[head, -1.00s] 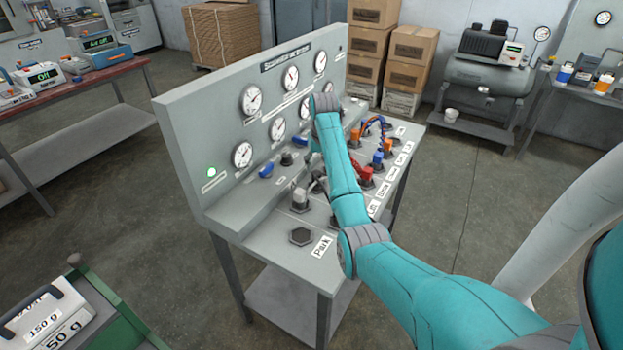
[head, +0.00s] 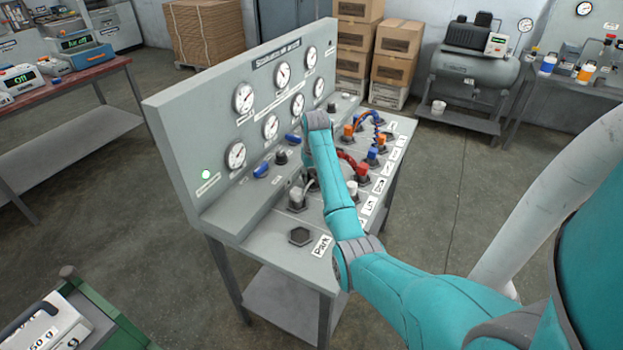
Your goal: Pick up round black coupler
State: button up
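I cannot clearly pick out a round black coupler. A small dark round knob (head: 281,157) sits on the panel's ledge between two blue handles. A dark hexagonal socket (head: 300,236) lies on the bench top beside the "Park" label (head: 322,245). A grey cylindrical fitting (head: 297,198) stands just behind it, left of my arm. My teal arm reaches over the bench, and its far end is by the middle of the panel. My gripper is hidden behind the arm, so its fingers and anything in them do not show.
The grey gauge panel (head: 185,150) rises behind the bench top. Red hose fittings (head: 361,172), a blue coiled hose (head: 376,130) and orange fittings (head: 348,131) crowd the bench right of my arm. Numbered labels run along its front edge. The floor (head: 440,220) to the right is clear.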

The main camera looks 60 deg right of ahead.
grip_shut()
jog(key=shift+r, duration=0.15)
